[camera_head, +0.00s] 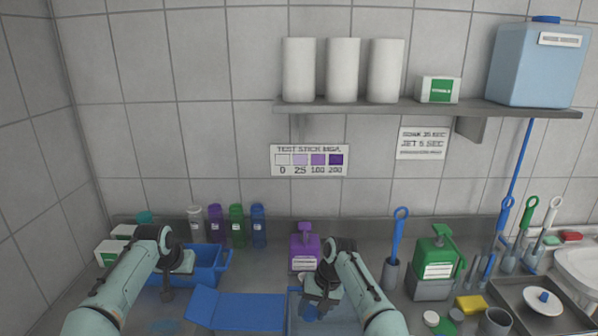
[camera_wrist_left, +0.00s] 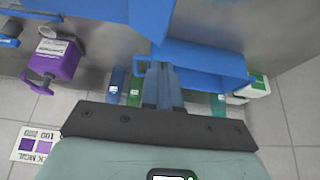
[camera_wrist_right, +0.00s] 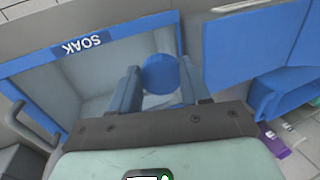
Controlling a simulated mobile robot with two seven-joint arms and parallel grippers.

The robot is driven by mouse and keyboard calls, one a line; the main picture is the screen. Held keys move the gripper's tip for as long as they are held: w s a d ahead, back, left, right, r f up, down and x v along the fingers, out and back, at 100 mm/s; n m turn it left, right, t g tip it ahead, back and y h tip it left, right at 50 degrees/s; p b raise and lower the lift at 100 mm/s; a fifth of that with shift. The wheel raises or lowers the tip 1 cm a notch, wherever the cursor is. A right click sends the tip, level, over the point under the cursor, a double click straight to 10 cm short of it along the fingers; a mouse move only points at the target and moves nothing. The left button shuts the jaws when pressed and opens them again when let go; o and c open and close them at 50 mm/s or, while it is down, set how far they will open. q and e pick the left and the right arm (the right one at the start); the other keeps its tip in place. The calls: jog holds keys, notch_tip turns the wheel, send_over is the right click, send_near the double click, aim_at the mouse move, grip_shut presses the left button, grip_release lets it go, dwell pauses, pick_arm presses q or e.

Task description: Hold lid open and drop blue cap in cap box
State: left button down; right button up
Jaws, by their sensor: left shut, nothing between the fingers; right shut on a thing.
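My right gripper (camera_head: 312,302) is shut on the round blue cap (camera_wrist_right: 160,74) and holds it over a blue-rimmed bin marked SOAK (camera_wrist_right: 80,43). No label tells me which container is the cap box.
A purple bottle (camera_head: 304,248) stands behind the SOAK bin. Several coloured bottles (camera_head: 237,227) stand along the wall. A green bottle (camera_head: 436,258), a blue brush (camera_head: 398,232) and a grey cup (camera_head: 495,321) stand at the right.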

aim_at(194, 302)
pick_arm(q)
jog(key=shift+d+f, duration=0.15)
jog(key=shift+f, duration=1.4)
jog(key=shift+d+f, duration=0.1)
jog(key=shift+f, duration=1.4)
jog(key=shift+f, duration=3.1)
pick_arm(e)
jog(key=s+d+r, duration=0.2)
jog(key=d+r, duration=0.2)
jog(key=d, duration=0.7)
pick_arm(q)
jog(key=shift+r, duration=0.1)
